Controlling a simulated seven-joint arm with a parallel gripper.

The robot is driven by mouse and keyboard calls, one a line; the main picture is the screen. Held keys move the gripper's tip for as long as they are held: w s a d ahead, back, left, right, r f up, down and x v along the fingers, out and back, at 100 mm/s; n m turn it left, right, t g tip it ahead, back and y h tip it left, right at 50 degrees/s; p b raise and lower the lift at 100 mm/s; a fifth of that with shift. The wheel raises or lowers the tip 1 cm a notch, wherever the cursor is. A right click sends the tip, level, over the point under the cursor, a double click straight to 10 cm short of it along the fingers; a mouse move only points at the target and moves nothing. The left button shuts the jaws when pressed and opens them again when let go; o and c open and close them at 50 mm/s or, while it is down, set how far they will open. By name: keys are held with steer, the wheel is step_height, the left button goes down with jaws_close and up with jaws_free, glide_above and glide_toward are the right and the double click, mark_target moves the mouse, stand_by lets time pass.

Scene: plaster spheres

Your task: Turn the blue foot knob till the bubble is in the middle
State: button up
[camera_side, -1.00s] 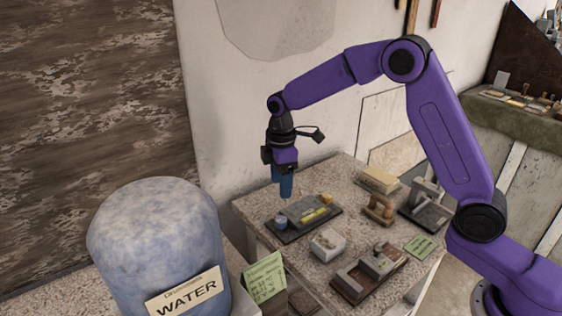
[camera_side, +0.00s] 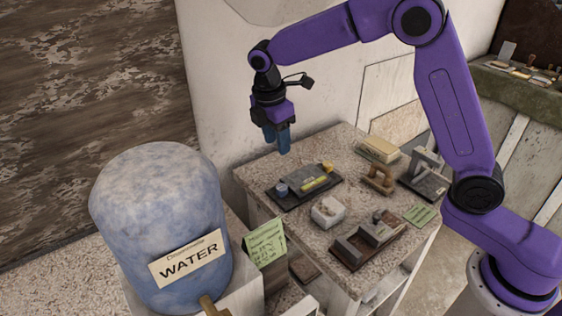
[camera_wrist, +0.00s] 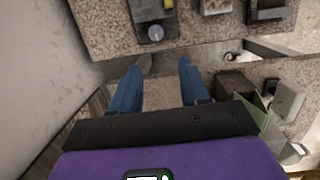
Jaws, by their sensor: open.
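The blue foot knob (camera_side: 281,189) stands at the near left end of a dark plate (camera_side: 297,203) on the stone-topped table. It also shows in the wrist view (camera_wrist: 155,32) as a small blue-grey disc near the top. A yellow level vial (camera_side: 315,184) lies on the plate; its bubble is too small to make out. In the wrist view my gripper (camera_wrist: 158,70) is open and empty, with the knob beyond the fingertips.
A whitish block (camera_side: 328,211) and a brown wooden tray with metal parts (camera_side: 350,253) stand nearer the front. A wooden piece (camera_side: 378,180) and a grey metal stand (camera_side: 425,177) are to the right. The blue water barrel (camera_side: 155,215) stands front left.

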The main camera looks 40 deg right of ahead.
steer(key=s+a+n+t+h, duration=0.2)
steer(key=a+n, duration=0.2)
steer(key=n, duration=0.1)
glide_toward(282, 187)
steer(key=x, duration=0.8)
steer(key=shift+w+f, duration=0.1)
steer(key=shift+f, duration=0.15)
steer(key=c, duration=0.7)
